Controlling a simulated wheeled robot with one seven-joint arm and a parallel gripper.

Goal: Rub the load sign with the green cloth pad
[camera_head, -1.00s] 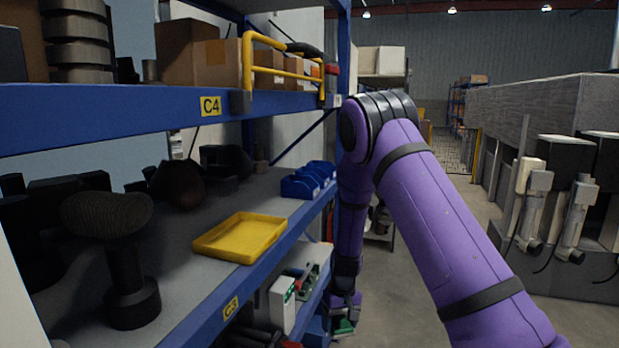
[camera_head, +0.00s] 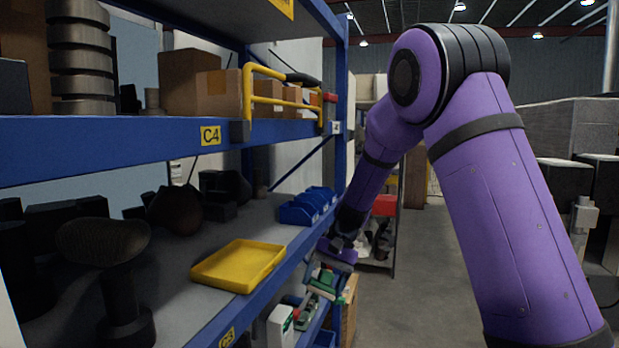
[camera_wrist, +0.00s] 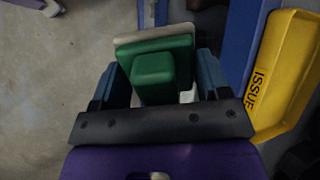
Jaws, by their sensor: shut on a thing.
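My gripper (camera_wrist: 158,82) is shut on the green cloth pad (camera_wrist: 155,45), with a blue finger on each side of its green block. A pale layer shows along the pad's far edge in the wrist view. In the head view my gripper (camera_head: 324,270) holds the green pad (camera_head: 322,282) beside the shelf's front edge, right of the yellow tray. I cannot make out which plate is the load sign. A yellow plate (camera_head: 284,7) is partly cut off at the top, its writing unreadable.
The yellow tray (camera_head: 238,266), marked ISSUE in the wrist view (camera_wrist: 285,75), lies on the middle shelf (camera_head: 145,270) near blue bins (camera_head: 306,207). A blue beam (camera_head: 110,150) with a C4 label (camera_head: 210,136) runs above. The aisle floor (camera_head: 425,270) at right is clear.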

